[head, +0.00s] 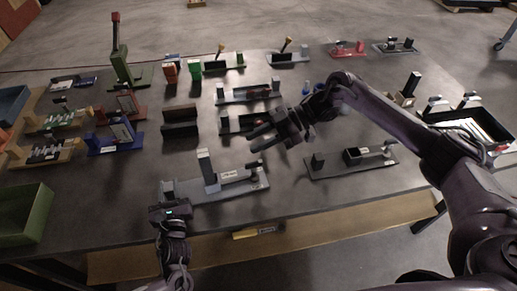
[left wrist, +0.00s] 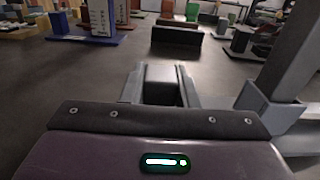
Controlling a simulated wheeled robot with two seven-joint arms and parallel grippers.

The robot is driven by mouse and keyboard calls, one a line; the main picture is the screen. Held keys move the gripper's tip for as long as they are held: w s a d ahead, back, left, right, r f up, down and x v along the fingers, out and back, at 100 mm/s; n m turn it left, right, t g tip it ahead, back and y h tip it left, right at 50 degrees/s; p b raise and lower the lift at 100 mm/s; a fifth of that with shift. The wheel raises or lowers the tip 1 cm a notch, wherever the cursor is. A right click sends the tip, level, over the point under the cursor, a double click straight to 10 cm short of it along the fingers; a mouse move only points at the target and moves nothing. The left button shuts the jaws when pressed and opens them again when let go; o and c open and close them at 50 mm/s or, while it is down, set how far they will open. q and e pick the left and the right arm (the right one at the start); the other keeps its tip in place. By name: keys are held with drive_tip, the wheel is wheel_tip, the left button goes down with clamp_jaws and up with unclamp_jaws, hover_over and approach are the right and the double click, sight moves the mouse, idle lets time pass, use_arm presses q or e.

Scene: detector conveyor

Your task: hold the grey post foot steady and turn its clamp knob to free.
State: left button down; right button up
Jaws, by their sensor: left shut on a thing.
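The grey post foot (head: 226,190) lies near the table's front edge. It has an upright grey post (head: 207,167) and a dark clamp knob (head: 253,165) at its right end. My left gripper (head: 168,190) is shut on the block at the foot's left end. In the left wrist view the grey block (left wrist: 160,75) sits between the two fingers, with the post (left wrist: 287,50) to the right. My right gripper (head: 256,139) is open and empty, behind and above the knob, apart from it. The knob's exact turn angle is too small to tell.
A similar grey fixture (head: 350,165) stands to the right, and a dark fixture (head: 232,124) lies behind the right gripper. A green bin (head: 27,215) is at the front left. A dark block (head: 180,122) stands behind the foot. Bare table lies left of the foot.

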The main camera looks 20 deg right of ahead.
drive_tip(key=shift+r, duration=0.4)
use_arm(q)
drive_tip(key=c, duration=1)
unclamp_jaws()
drive_tip(key=shift+c, duration=0.2)
